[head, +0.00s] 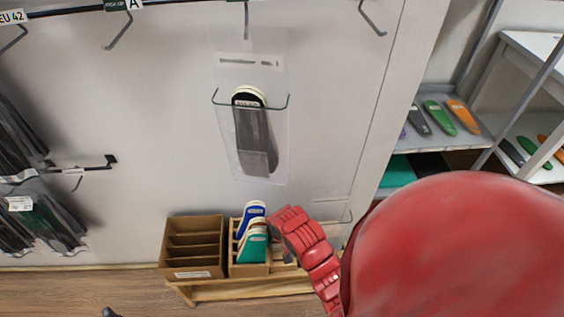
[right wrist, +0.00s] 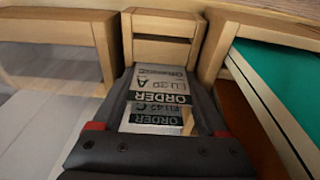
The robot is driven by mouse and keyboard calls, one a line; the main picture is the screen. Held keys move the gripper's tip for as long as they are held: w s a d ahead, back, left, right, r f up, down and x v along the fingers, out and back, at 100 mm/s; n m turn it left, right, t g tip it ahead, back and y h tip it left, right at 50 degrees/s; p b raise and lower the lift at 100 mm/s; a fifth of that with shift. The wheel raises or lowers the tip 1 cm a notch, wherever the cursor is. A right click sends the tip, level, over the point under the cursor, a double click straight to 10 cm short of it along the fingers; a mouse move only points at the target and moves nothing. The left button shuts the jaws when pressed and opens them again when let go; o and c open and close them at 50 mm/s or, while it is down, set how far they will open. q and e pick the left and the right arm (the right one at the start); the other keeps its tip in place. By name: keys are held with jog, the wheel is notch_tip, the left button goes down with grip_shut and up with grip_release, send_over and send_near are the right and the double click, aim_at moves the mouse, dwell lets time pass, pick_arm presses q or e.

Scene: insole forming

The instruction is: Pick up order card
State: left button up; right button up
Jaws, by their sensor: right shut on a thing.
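White order cards with dark "ORDER" bands show in the right wrist view, a farther one (right wrist: 160,82) reading EU 39 A and a nearer one (right wrist: 152,121) reading EU 42 C. They overlap, and the wood of the stand is around them. My right gripper (right wrist: 160,110) has its dark fingers on both sides of the cards and is shut on order card material; which card it grips is unclear. In the head view my red right arm hides this gripper and the cards. A small dark tip at the bottom left may be my left gripper (head: 110,312).
A low wooden bench (head: 225,292) carries a brown divided box (head: 192,270) and a wooden rack with a blue insole (head: 252,210) and a green insole (head: 252,246). A dark insole in a clear pouch (head: 252,130) hangs above. Shelves (head: 425,142) stand at right.

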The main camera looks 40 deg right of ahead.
jog(key=shift+s, duration=0.25)
